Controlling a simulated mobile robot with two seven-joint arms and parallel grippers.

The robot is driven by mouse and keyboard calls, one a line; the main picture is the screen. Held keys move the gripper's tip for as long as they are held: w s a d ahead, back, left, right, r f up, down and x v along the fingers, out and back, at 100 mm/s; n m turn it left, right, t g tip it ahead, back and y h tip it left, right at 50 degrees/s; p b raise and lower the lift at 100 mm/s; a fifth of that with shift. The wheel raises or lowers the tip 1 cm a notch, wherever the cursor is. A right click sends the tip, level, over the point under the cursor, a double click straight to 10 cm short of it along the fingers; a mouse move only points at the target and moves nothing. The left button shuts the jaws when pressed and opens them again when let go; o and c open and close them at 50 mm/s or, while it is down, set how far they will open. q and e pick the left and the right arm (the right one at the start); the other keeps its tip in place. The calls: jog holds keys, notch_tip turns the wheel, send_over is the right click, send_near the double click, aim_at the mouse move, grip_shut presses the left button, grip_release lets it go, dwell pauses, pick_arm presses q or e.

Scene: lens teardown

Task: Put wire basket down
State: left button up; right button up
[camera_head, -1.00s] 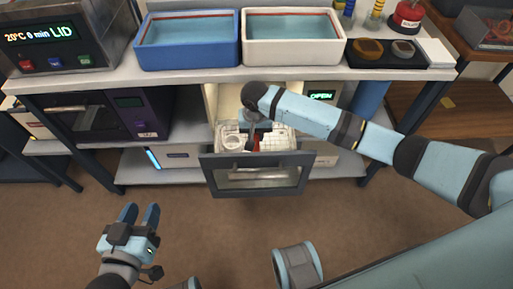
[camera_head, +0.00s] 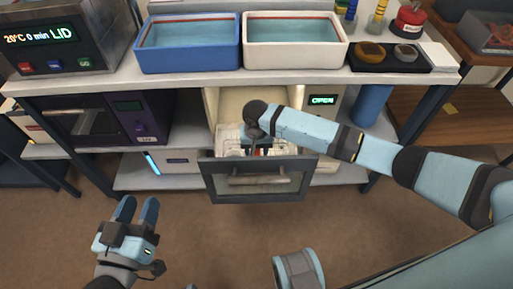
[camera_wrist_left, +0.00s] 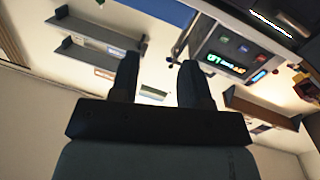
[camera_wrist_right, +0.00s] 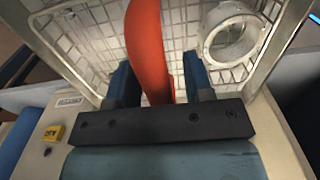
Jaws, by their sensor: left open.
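The wire basket (camera_wrist_right: 90,32) is a pale mesh basket with a thick red handle (camera_wrist_right: 146,40), and a white ring (camera_wrist_right: 230,38) lies in it. In the head view, the basket (camera_head: 228,134) is inside the open bench device, behind its lowered door, partly hidden by my right arm. My right gripper (camera_wrist_right: 158,72) is around the red handle with its fingers spread. A gap shows beside the handle, so it is not clamped. My left gripper (camera_head: 136,212) is open and empty, low at the left, away from the basket. The basket's underside is hidden.
The device's dark door (camera_head: 255,181) sticks out into the room, and its display (camera_head: 322,100) reads OPEN. A blue tub (camera_head: 190,62) and a white tub (camera_head: 295,60) stand on the shelf above. A purple device (camera_head: 145,125) is at the left. Floor in front is clear.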

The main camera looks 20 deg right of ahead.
jog(key=shift+r, duration=0.9)
notch_tip(320, 180, up, 10)
jog(key=p, duration=0.3)
jog(key=shift+f+p, duration=0.25)
jog(key=shift+p, duration=0.1)
pick_arm(q)
jog(key=s+a+f+g+y, duration=0.2)
jog(key=a+f+g, duration=0.1)
jog(key=f, duration=0.3)
jog(key=shift+f+y, duration=0.3)
jog(key=shift+f, duration=0.05)
pick_arm(e)
jog(key=shift+r, duration=0.5)
pick_arm(q)
jog(key=shift+a, duration=0.1)
